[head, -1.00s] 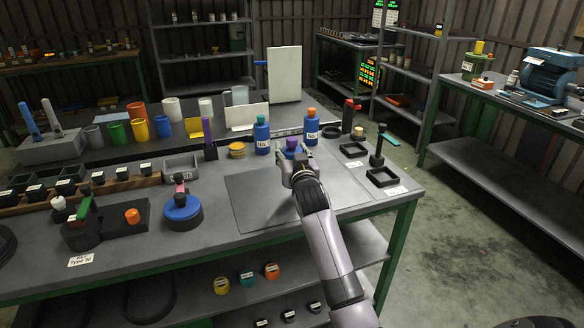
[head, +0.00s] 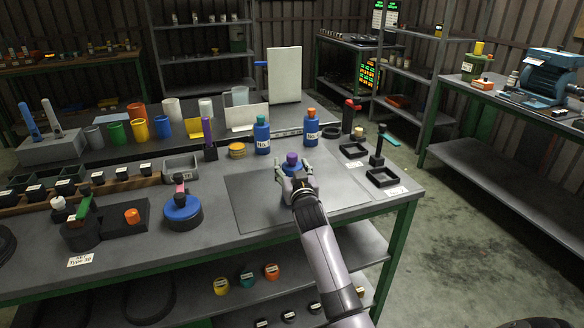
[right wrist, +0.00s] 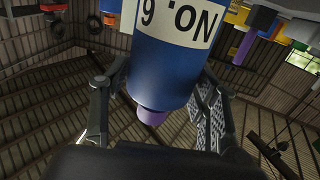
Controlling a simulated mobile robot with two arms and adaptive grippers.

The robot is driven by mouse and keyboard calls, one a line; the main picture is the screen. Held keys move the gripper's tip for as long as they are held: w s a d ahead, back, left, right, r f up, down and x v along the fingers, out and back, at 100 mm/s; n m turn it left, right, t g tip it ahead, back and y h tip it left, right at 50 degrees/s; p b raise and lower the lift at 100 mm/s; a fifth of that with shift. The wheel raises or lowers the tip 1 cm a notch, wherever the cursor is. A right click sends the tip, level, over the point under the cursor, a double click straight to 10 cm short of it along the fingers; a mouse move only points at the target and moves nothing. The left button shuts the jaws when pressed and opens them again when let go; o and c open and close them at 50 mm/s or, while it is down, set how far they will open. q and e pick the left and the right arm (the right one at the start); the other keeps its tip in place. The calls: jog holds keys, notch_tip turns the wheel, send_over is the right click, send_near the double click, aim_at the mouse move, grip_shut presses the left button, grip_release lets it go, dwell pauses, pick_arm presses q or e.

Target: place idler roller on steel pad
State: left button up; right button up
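My right gripper (head: 298,182) is shut around a blue bottle-like cylinder (head: 291,170) with a purple top. In the right wrist view the blue cylinder (right wrist: 163,65) shows upside down, its white "NO." label and purple end (right wrist: 151,116) between the two fingers. A flat grey square plate (head: 255,205), which looks like the steel pad, lies on the table. The held cylinder is over the plate's back part in the head view. I cannot tell whether it touches the plate. Nothing in view is marked as an idler roller. My left gripper is out of view.
The plate's front part is clear.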

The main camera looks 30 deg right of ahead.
jog(key=shift+o, duration=1.1)
jog(key=shift+r, duration=0.25)
jog(key=v, duration=1.2)
jog(key=shift+f, duration=0.15)
